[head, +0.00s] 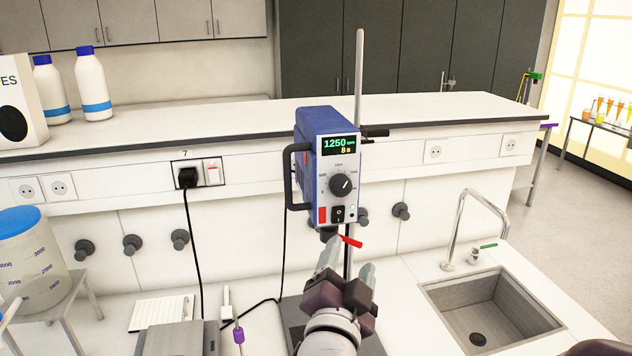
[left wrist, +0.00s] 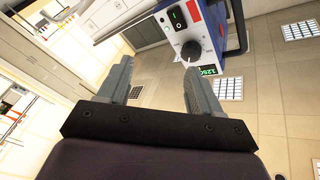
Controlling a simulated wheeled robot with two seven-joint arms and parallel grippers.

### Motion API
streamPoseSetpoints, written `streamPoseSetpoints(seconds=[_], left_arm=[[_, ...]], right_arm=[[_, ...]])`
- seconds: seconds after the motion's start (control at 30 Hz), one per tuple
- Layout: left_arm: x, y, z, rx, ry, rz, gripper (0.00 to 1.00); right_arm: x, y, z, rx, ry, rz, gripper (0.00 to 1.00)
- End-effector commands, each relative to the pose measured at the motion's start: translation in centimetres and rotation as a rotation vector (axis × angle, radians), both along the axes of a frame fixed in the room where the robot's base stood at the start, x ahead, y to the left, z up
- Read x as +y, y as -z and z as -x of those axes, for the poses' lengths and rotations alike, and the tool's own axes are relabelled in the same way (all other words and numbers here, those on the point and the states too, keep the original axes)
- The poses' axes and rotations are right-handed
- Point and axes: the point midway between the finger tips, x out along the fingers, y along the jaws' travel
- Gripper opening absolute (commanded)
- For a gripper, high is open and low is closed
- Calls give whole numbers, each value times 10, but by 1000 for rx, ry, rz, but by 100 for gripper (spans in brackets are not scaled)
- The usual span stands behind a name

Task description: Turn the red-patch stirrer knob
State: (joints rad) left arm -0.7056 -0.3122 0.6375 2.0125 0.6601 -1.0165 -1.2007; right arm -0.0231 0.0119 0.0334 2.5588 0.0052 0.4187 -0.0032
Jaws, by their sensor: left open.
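The blue stirrer (head: 308,160) hangs on a metal rod and has a light front panel. Its display (head: 338,144) reads 1250 rpm and 8 s. The round dark knob (head: 341,185) sits below it with a light pointer mark. A red patch (head: 322,215) is at the panel's lower left, beside a black switch (head: 338,214). In the left wrist view the knob (left wrist: 190,51) is just beyond the right-hand finger, with the red patch (left wrist: 193,13) above it. My left gripper (head: 348,258) is open and empty, below the panel and apart from the knob.
A sink (head: 490,310) with a tap is at right. A notepad (head: 161,312) and a grey device (head: 176,340) lie at left. A large blue-lidded container (head: 30,260) stands far left. Two white bottles (head: 92,85) stand on the shelf. A red lever (head: 350,241) is near my fingertips.

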Motion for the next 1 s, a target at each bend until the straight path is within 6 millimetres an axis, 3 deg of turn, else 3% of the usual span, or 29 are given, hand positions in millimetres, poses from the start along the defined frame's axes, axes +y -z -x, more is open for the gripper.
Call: streamPoseSetpoints(seconds=[0.03, 0.1, 0.27, 0.5, 0.7, 1.0], left_arm=[[10, -15, -1, -72, -60, -51, 64], [18, -25, 0, -132, -116, -126, 64], [19, -34, -15, -146, -131, -173, 64], [16, -51, -76, -144, -130, -174, 64], [13, -57, -111, -143, -127, -172, 64], [12, -56, -123, -144, -126, -171, 64]], right_arm=[[0, 0, 0, 1, 0, 0, 0], [0, 0, 1, 1, 0, 0, 0], [0, -7, 1, 1, 0, 0, 0], [0, -38, 0, 0, 0, 0, 0], [0, -53, 0, 0, 0, 0, 0], [0, -55, 0, 1, 0, 0, 0]])
